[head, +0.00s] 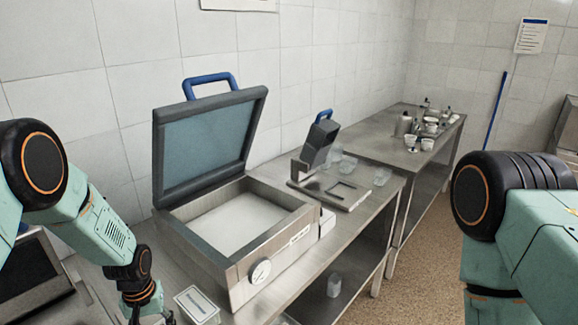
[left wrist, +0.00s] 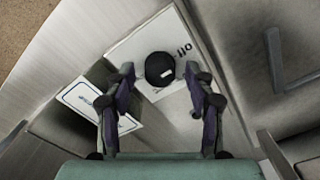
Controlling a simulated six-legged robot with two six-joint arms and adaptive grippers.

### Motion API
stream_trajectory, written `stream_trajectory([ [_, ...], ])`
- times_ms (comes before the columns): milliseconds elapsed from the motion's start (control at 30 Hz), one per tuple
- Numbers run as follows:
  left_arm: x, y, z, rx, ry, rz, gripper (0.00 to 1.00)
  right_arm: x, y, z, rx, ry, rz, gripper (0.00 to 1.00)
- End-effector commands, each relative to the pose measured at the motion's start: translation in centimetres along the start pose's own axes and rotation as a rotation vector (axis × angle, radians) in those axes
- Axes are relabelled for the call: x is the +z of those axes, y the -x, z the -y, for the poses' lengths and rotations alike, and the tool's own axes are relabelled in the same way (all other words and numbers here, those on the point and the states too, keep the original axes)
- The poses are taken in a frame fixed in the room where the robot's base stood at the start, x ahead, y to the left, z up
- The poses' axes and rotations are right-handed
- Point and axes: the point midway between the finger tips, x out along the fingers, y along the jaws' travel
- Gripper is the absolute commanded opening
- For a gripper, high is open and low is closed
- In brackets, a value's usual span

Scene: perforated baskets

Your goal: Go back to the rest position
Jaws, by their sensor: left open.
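My left gripper (head: 150,316) is low at the bottom left of the head view, beside a metal case and partly cut off by the frame edge. In the left wrist view its two fingers (left wrist: 160,74) are spread apart with nothing held between them. Beyond the fingertips a black round knob (left wrist: 160,69) sits on a white plate with dark lettering. A blue-bordered card (left wrist: 85,102) lies left of the knob. My right arm shows at the right of the head view; its gripper is out of frame.
The metal case (head: 285,238) has its lid (head: 212,148) raised, a blue handle on top and a dial (head: 260,272) in front. A dark press-like device (head: 318,150) and clear cups (head: 381,176) stand behind it. A farther table (head: 400,140) holds several small containers.

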Motion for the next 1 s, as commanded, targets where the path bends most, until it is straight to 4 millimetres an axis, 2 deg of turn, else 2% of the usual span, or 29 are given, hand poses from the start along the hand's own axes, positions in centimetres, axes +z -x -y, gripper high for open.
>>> stream_trajectory([
  [700,-0.01,-0.02,-0.02,0.000,-0.576,0.000,0.54,0.00,-0.44,0.00,0.000,0.000,0.000,0.83],
  [1000,-0.01,0.00,-0.01,0.000,-0.716,0.000,0.54,0.01,-0.56,0.00,0.000,0.000,0.000,0.83],
])
